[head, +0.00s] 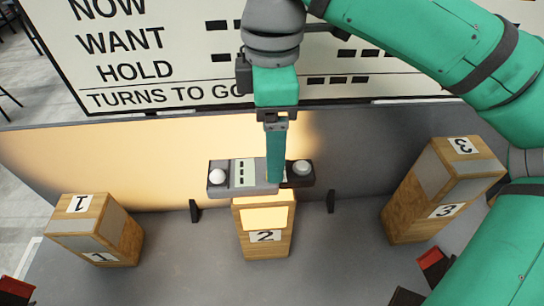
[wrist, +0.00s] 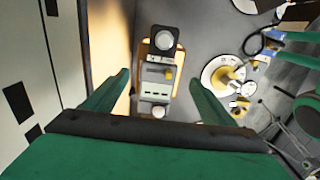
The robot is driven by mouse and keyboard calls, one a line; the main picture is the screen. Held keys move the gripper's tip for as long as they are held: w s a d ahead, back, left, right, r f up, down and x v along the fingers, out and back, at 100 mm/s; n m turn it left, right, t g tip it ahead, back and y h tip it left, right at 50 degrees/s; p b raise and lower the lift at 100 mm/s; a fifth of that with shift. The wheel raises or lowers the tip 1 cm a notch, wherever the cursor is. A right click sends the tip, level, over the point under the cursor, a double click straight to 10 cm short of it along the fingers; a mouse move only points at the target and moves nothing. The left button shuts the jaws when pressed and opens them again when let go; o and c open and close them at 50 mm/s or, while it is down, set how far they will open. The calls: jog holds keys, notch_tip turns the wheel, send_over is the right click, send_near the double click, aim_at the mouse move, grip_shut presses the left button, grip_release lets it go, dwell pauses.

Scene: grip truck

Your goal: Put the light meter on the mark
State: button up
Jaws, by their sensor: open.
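A bar-shaped grey and black device, which I take as the light meter (head: 243,174), lies across the top of the wooden block marked 2 (head: 279,240). It has a pale dome near each end and a panel with dark marks. No separate mark is clearly visible.
Wooden block 1 (head: 123,246) stands at left and block 3 (head: 409,205) at right. A low grey panel (head: 130,150) and a large lettered board (head: 125,70) stand behind. The wrist view shows a white disc (wrist: 210,76) with yellow parts.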

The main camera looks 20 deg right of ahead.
aim_at(262, 176)
notch_tip(262, 176, up, 5)
jog(key=shift+f, duration=0.1)
jog(key=shift+f, duration=0.1)
dwell(0.4)
notch_tip(262, 176, down, 12)
jog(key=shift+f, duration=0.1)
jog(key=shift+r, duration=0.85)
jog(key=shift+f, duration=0.1)
